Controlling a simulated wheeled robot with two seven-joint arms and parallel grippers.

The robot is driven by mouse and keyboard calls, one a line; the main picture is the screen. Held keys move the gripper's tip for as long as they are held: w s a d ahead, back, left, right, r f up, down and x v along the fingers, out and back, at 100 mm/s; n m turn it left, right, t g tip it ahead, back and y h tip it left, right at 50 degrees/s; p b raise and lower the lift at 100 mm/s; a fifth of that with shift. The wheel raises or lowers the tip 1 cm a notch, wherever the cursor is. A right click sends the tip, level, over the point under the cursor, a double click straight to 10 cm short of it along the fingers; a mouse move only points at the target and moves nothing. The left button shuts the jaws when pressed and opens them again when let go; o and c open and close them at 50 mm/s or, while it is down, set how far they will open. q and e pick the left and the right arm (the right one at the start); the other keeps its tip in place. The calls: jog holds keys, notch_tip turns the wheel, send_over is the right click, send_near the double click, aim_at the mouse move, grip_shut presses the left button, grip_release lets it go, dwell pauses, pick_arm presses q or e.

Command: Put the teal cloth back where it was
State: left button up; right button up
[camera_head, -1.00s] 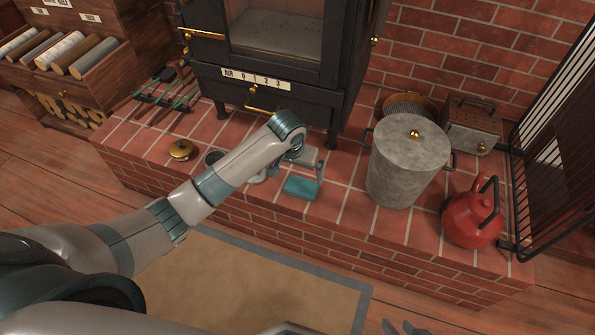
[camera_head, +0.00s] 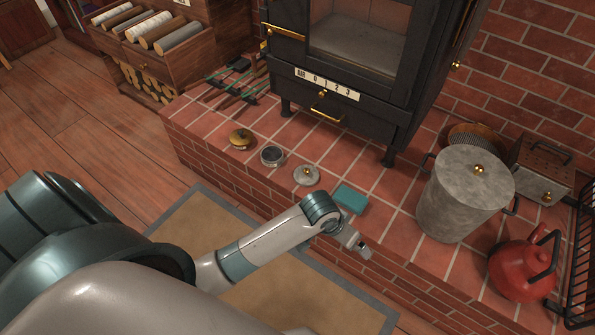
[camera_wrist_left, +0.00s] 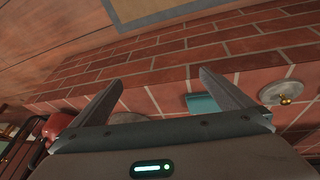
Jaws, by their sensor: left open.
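The teal cloth (camera_head: 350,198) lies folded on the brick hearth, near its front edge and below the stove. It also shows in the left wrist view (camera_wrist_left: 201,103), partly hidden behind a finger of my left gripper. My left gripper (camera_head: 362,249) is in front of the hearth edge, apart from the cloth and nearer to me. My right gripper is not in view.
A silver lid (camera_head: 306,175), a small round tin (camera_head: 272,156) and a brass-coloured lid (camera_head: 241,138) lie left of the cloth. A grey metal bin (camera_head: 463,200) and a red kettle (camera_head: 522,268) stand to the right. The black stove (camera_head: 345,98) stands behind.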

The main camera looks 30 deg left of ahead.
pick_arm(q)
jog(key=s+a+r+t, duration=0.1)
jog(key=s, duration=0.8)
jog(key=s+a+r+t, duration=0.1)
jog(key=s+a+r, duration=0.1)
jog(key=s, duration=0.8)
jog(key=shift+s+a, duration=0.2)
